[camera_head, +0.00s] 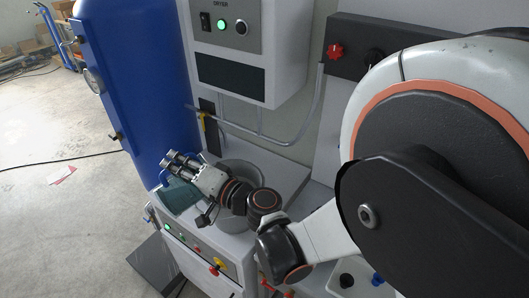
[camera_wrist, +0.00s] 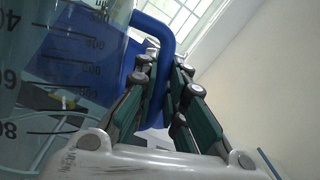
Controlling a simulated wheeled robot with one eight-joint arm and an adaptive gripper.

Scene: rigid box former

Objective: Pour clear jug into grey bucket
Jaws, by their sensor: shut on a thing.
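The clear jug (camera_wrist: 60,75) fills the left of the wrist view, with dark scale marks and a blue handle (camera_wrist: 165,45). My gripper (camera_wrist: 160,78) is shut on the handle, its green-sided fingers on either side of it. In the head view the jug shows as a teal, see-through shape (camera_head: 181,196), just below my gripper (camera_head: 175,162) and partly hidden. I cannot tell its exact tilt or how much it holds. The grey bucket (camera_head: 239,166) stands right of the jug, behind my wrist, which hides much of it.
A tall blue cabinet (camera_head: 118,85) stands left of the jug. A dryer box (camera_head: 228,72) with hoses hangs above the bucket. A control panel (camera_head: 195,252) with coloured buttons is on the front below. Open floor (camera_head: 50,215) lies at the left.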

